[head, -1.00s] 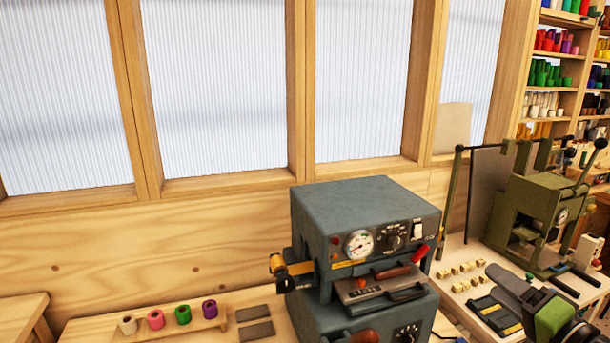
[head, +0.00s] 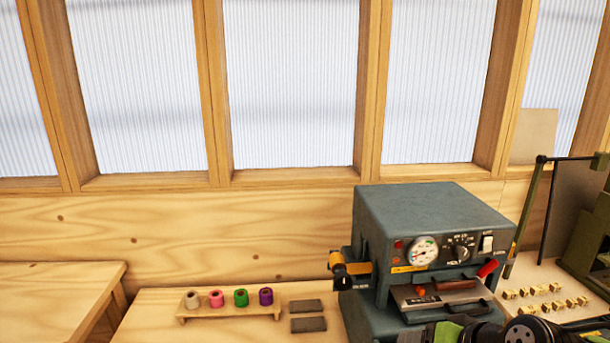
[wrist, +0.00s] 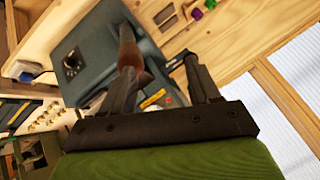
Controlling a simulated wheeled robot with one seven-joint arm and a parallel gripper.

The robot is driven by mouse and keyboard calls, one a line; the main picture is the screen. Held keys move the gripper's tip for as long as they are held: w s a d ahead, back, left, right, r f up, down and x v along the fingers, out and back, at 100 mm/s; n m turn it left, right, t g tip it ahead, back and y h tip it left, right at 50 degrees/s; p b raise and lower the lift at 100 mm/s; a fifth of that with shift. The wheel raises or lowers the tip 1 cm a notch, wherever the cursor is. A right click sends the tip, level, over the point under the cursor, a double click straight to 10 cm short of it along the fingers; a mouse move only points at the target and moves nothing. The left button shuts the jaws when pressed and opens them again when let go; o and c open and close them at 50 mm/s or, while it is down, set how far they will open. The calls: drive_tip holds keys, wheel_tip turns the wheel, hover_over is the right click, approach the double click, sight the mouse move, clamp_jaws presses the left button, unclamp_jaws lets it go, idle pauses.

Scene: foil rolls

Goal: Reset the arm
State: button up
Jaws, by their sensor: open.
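My gripper (wrist: 155,75) shows in the wrist view with its two dark fingers apart, open and with nothing held between them. Behind the fingers is the grey-blue machine (wrist: 95,45), seen tilted. In the head view the same machine (head: 430,205) stands on the bench with its gauge, knobs and red lever facing me. Part of my green and black arm (head: 450,332) shows at the bottom edge, in front of the machine's lower part. The fingertips cannot be made out in the head view.
A wooden rack (head: 230,311) holds several coloured foil rolls left of the machine. Two dark plates (head: 307,315) lie beside it. A gold roll (head: 352,268) sits on the machine's left side. Small brass blocks (head: 540,300) and a green press (head: 590,245) are at the right.

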drive_tip(key=s+a+n+g+h, duration=0.15)
drive_tip(key=s+a, duration=0.25)
drive_tip(key=s, duration=0.4)
drive_tip(key=s+a+n+g+h, duration=0.15)
drive_tip(key=s+a, duration=0.25)
drive_tip(key=s, duration=0.4)
wheel_tip(320, 180, down, 10)
drive_tip(key=b, duration=1)
drive_tip(key=shift+n+t, duration=0.3)
drive_tip(key=shift+n, duration=0.1)
drive_tip(key=shift+s+d+r, duration=0.1)
